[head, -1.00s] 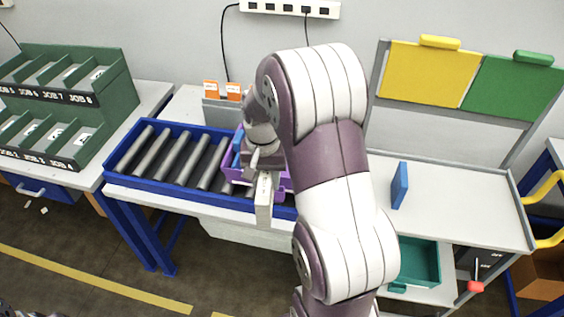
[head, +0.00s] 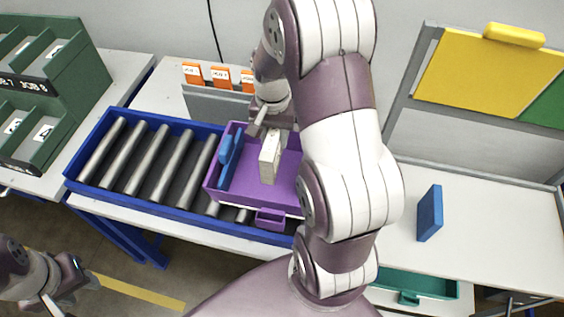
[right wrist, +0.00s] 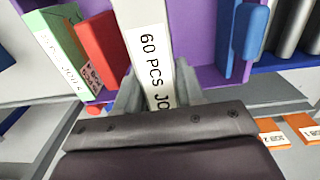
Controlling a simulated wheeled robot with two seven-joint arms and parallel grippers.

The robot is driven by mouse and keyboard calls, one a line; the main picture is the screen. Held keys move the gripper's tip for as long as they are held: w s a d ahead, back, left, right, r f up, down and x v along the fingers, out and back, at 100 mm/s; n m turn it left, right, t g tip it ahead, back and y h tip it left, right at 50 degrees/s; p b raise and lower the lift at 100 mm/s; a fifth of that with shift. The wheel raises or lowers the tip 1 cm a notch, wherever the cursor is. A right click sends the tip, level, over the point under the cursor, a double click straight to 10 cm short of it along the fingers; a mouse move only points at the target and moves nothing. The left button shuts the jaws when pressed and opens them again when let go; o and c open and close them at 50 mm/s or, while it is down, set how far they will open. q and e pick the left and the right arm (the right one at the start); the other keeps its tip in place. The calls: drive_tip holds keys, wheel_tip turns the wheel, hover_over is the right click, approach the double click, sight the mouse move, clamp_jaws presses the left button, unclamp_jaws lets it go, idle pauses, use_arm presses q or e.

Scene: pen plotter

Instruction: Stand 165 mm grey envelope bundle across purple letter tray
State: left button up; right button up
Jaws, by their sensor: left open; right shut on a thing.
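The grey envelope bundle (head: 269,158) is a pale upright block, held over the purple letter tray (head: 246,185). My right gripper (head: 268,128) is shut on its upper part. In the right wrist view the bundle (right wrist: 148,40) shows a "60 PCS JO" label between the fingers. I cannot tell whether its lower edge touches the tray floor. The tray sits on the roller conveyor; my right arm hides its right end. A blue bundle (head: 230,158) stands at its left end. My left gripper (head: 62,298) is open and empty, low at the left.
In the right wrist view, a red bundle (right wrist: 97,42) and a green bundle (right wrist: 58,48) stand left of the held one. The blue-framed conveyor (head: 140,205) is clear left of the tray. A blue block (head: 430,213) stands on the right table. Orange-tabbed cards (head: 220,76) stand behind.

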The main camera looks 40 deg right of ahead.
drive_tip(key=f, duration=0.3)
drive_tip(key=shift+s+a+f, duration=0.3)
drive_tip(key=shift+s+a, duration=0.1)
drive_tip(key=f, duration=0.5)
drive_tip(key=shift+w+d+f+p, duration=0.2)
drive_tip(key=shift+f+p, duration=0.05)
drive_tip(key=shift+p, duration=0.1)
use_arm(q)
drive_tip(key=shift+s+a+r, duration=0.2)
drive_tip(key=shift+s+r, duration=0.05)
drive_tip(key=shift+r, duration=0.15)
drive_tip(key=shift+s, duration=0.1)
use_arm(e)
drive_tip(key=shift+s+a, duration=0.1)
drive_tip(key=shift+f, duration=0.1)
drive_tip(key=o, duration=1.2)
drive_tip(key=shift+c, duration=0.2)
use_arm(q)
drive_tip(key=shift+f, duration=0.1)
